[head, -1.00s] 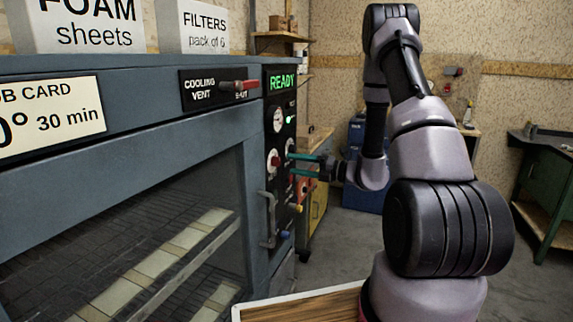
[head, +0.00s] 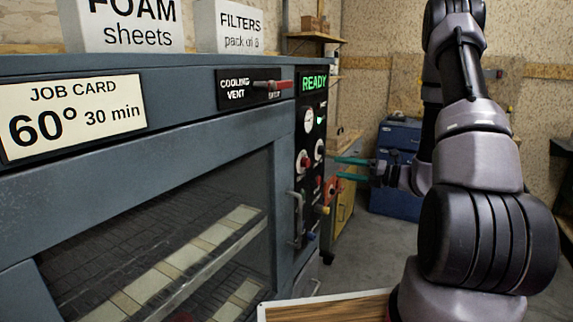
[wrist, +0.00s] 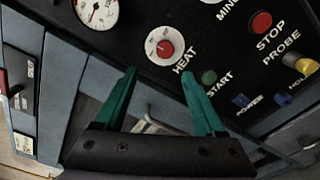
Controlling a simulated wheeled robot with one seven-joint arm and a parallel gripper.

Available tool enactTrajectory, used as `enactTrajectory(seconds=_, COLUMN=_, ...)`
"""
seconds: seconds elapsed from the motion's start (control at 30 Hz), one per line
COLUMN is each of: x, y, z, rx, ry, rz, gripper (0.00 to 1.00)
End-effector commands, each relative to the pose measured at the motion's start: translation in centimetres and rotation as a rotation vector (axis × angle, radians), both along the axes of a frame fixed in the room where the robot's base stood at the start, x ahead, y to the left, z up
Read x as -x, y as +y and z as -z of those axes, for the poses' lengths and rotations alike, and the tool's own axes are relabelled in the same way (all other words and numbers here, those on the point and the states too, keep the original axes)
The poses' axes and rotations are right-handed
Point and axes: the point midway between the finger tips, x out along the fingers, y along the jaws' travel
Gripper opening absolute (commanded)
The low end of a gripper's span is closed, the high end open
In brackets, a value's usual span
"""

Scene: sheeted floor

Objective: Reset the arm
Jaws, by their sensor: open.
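My gripper (head: 352,168) is at the end of my raised arm, in front of the oven's control panel (head: 311,150). Its two green fingers are apart and point at the panel, with nothing between them. In the wrist view my gripper (wrist: 158,88) is open below the red and white HEAT knob (wrist: 165,46). A gap shows between the fingertips and the knob in the head view, though its size is hard to judge. A gauge (wrist: 97,12) and a green START button (wrist: 209,77) are near the knob.
The grey oven (head: 190,150) fills the left, with a handle (head: 297,218), a red vent lever (head: 268,86) and a job card (head: 72,117) reading 60°, 30 min. A wood-topped tray (head: 325,308) is in front. Blue cabinets (head: 398,140) stand behind. Floor is open between.

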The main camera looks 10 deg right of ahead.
Motion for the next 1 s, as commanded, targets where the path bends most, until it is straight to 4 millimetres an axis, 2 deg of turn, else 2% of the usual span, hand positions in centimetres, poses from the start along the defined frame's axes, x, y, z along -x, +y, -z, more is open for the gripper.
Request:
enactTrajectory(seconds=0.17, x=2.7, y=3.8, z=-4.8, rx=0.187, ry=-0.184, rz=-0.205, gripper=0.71)
enactTrajectory(seconds=0.3, x=6.6, y=6.9, z=-8.5, rx=0.401, ry=-0.394, rz=-0.424, gripper=0.71)
enactTrajectory(seconds=0.5, x=12.3, y=8.9, z=-11.8, rx=0.717, ry=-0.714, rz=-0.715, gripper=0.71)
enactTrajectory(seconds=0.7, x=17.0, y=8.7, z=-14.1, rx=1.047, ry=-1.050, rz=-0.980, gripper=0.71)
enactTrajectory(seconds=1.0, x=21.2, y=5.7, z=-18.2, rx=1.584, ry=-1.552, rz=-1.324, gripper=0.71)
